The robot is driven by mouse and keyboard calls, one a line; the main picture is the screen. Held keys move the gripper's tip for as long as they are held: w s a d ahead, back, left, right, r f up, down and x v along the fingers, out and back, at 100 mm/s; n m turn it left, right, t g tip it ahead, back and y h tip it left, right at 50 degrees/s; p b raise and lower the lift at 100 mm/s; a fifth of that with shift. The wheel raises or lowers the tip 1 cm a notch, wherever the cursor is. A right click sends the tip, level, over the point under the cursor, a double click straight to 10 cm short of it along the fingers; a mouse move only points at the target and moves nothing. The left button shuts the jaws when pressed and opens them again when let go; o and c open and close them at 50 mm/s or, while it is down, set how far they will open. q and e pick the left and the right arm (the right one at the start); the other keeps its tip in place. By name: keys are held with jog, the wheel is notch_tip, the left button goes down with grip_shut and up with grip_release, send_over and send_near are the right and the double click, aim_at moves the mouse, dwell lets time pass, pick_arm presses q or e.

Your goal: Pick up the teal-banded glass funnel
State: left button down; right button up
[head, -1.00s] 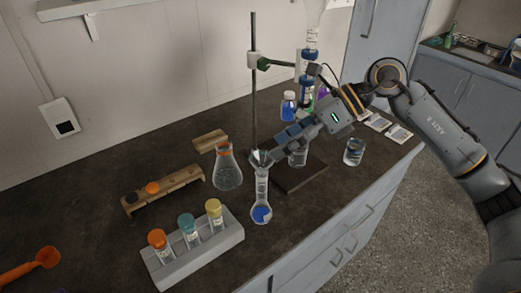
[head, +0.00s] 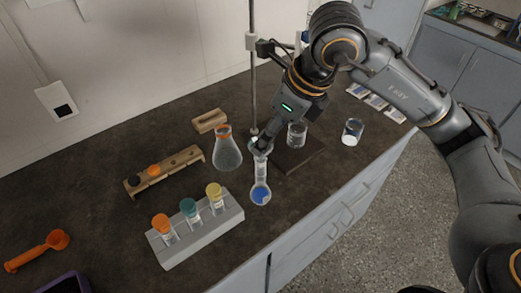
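A clear glass funnel (head: 262,146) sits in the mouth of a long-necked flask (head: 260,193) with blue contents. No teal band can be made out on the funnel at this size. My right gripper (head: 265,138) points down at the funnel from above and behind, with its tip at or very near the rim. The fingers overlap and partly hide the funnel's top, so contact and opening cannot be told. My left gripper is not in view.
An orange-banded conical flask (head: 228,154) stands close to the left. A white rack (head: 205,236) holds vials with orange, teal and yellow caps. A stand with an upright rod (head: 254,70) and dark base is behind, with a beaker (head: 296,136). Another beaker (head: 352,132) stands right.

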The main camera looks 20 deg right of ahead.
jog(key=p+x, duration=0.1)
jog(key=x, duration=0.3)
jog(key=shift+a+f+p, duration=0.3)
jog(key=shift+f+p, duration=0.05)
jog(key=shift+p, duration=0.05)
jog(key=shift+w+a+f, duration=0.1)
jog(key=shift+w+f, duration=0.05)
jog(key=shift+f, duration=0.25)
jog(key=shift+c, duration=0.4)
jog(key=c, duration=1.1)
